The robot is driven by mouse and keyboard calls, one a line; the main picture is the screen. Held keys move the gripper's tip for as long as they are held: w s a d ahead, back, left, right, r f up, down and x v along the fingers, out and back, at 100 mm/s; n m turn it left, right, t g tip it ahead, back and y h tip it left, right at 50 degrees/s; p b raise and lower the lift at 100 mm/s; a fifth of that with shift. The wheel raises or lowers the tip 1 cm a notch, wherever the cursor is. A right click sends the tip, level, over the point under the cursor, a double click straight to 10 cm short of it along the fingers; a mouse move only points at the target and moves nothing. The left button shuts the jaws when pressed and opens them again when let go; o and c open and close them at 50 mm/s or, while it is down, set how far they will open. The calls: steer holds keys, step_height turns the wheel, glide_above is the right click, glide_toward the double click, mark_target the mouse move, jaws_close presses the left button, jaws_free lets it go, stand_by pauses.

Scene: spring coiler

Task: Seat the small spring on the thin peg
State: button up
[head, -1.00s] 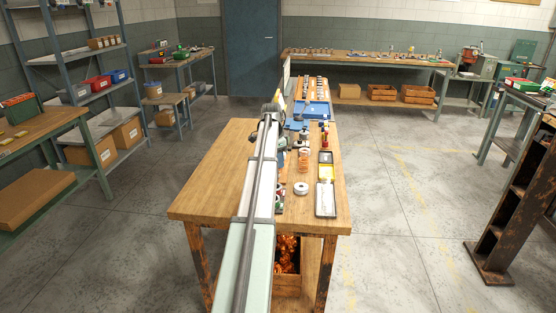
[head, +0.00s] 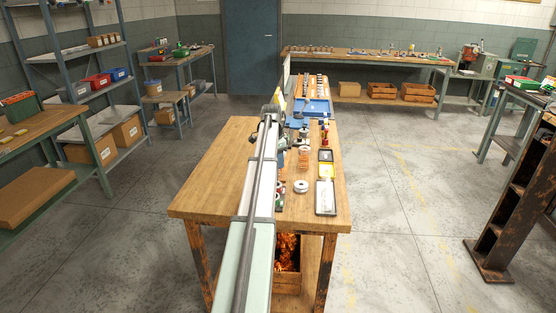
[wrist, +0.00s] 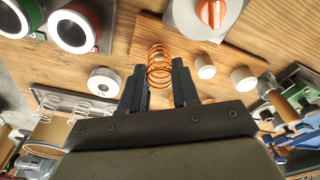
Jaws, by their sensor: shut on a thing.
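A copper-orange open-coil spring (wrist: 160,66) stands out between the fingertips of my gripper (wrist: 159,88) in the wrist view. The gripper is shut on it, with one dark finger on each side. An orange coil (head: 304,156) also shows in the head view, just right of my arm over the workbench; my gripper is not clear there. In the wrist view a wooden block (wrist: 148,38) with two short white round pieces (wrist: 205,67) lies behind and right of the spring. I cannot make out the thin peg. I cannot tell the height of the spring above the bench.
A white spool (wrist: 104,82) lies on the bench, also in the head view (head: 301,187). A tray (head: 326,211) holds pale springs. The bench's left side (head: 215,180) is clear.

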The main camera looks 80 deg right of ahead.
steer(key=shift+f, duration=0.6)
stand_by(0.7)
steer(key=o, duration=0.9)
steer(key=shift+o, duration=0.3)
steer(key=shift+o, duration=1.2)
steer(key=shift+r, duration=0.15)
step_height(320, 180, up, 11)
